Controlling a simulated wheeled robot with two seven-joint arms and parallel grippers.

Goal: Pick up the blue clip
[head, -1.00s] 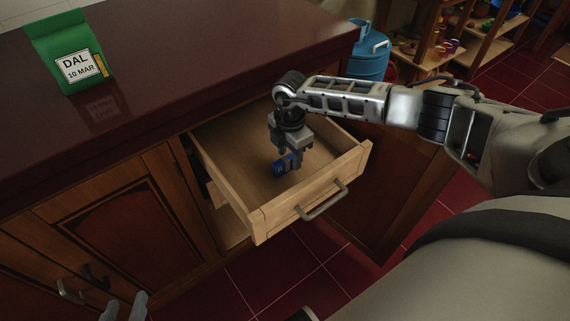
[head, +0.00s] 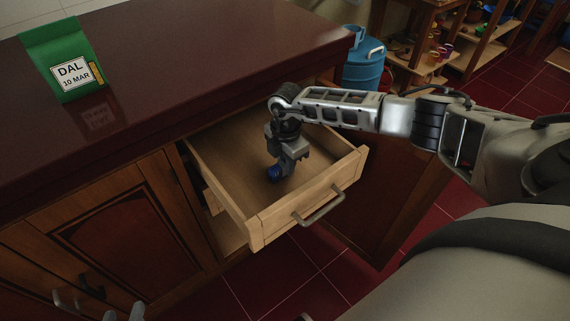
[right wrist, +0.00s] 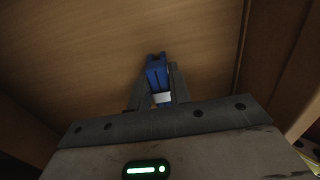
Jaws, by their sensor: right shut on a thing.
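The blue clip (head: 274,173) is in the open wooden drawer (head: 258,227). My right gripper (head: 282,171) reaches down into the drawer from above and is shut on the clip, partly covering it in the head view. In the right wrist view the blue clip (right wrist: 156,73) sits between the two dark fingers of my right gripper (right wrist: 159,82), with a pale part showing lower down. I cannot tell whether the clip touches the drawer floor. Only the tips of my left gripper (head: 124,314) show at the bottom left, apart and with nothing visible between them.
The drawer's front with its metal handle (head: 320,206) and its side walls surround my right gripper. The dark red countertop (head: 190,60) lies behind and left, bearing a green DAL packet (head: 68,60). A blue water jug (head: 362,66) stands beyond the counter.

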